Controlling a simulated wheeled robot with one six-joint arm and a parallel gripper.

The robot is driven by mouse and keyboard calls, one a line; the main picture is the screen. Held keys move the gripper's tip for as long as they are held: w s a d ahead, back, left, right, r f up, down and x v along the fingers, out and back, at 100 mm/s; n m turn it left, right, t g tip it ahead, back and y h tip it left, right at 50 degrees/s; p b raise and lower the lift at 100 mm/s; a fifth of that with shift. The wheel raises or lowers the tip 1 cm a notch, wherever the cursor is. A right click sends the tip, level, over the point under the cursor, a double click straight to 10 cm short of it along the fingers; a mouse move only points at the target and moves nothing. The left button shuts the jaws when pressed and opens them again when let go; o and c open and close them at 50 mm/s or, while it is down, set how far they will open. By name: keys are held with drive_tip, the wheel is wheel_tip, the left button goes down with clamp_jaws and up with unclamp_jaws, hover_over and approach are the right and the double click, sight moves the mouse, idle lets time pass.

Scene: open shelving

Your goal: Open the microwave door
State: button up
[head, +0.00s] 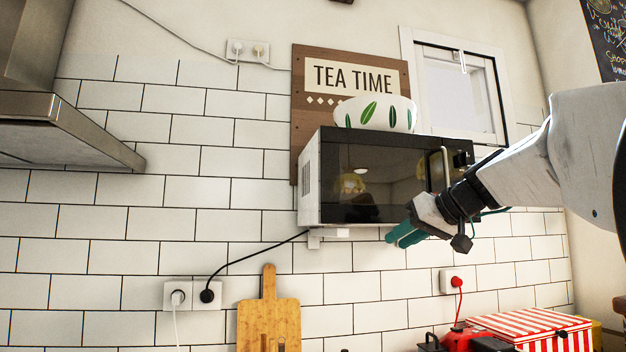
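The microwave (345,205) is black-fronted with a light side and sits on a small wall shelf. Its dark glass door (375,180) looks closed. A pale vertical handle (431,170) stands on the right part of its front. My gripper (396,238) has teal fingers and is in front of and below the microwave's lower front edge, lower and to the left of the handle. It appears apart from the handle and holds nothing that I can see. The gap between its fingers is not clear. My arm hides the microwave's lower right corner.
A white bowl with green leaves (375,114) stands on top of the microwave, before a "TEA TIME" sign (350,75). A range hood (60,130) is at the left. A cutting board (268,315) and a red striped box (530,325) are below.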

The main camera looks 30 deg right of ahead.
drive_tip(key=s+d+r+t+h, duration=0.15)
drive_tip(key=d+r+t, duration=0.25)
drive_tip(key=d+r, duration=0.7)
drive_tip(key=t+h, duration=0.2)
approach(446, 170)
drive_tip(key=w, duration=0.3)
drive_tip(key=shift+n, duration=0.3)
drive_tip(key=w, duration=0.7)
drive_tip(key=shift+w+d+r, duration=0.1)
drive_tip(key=shift+w+d, duration=0.1)
drive_tip(key=shift+d, duration=0.2)
clamp_jaws()
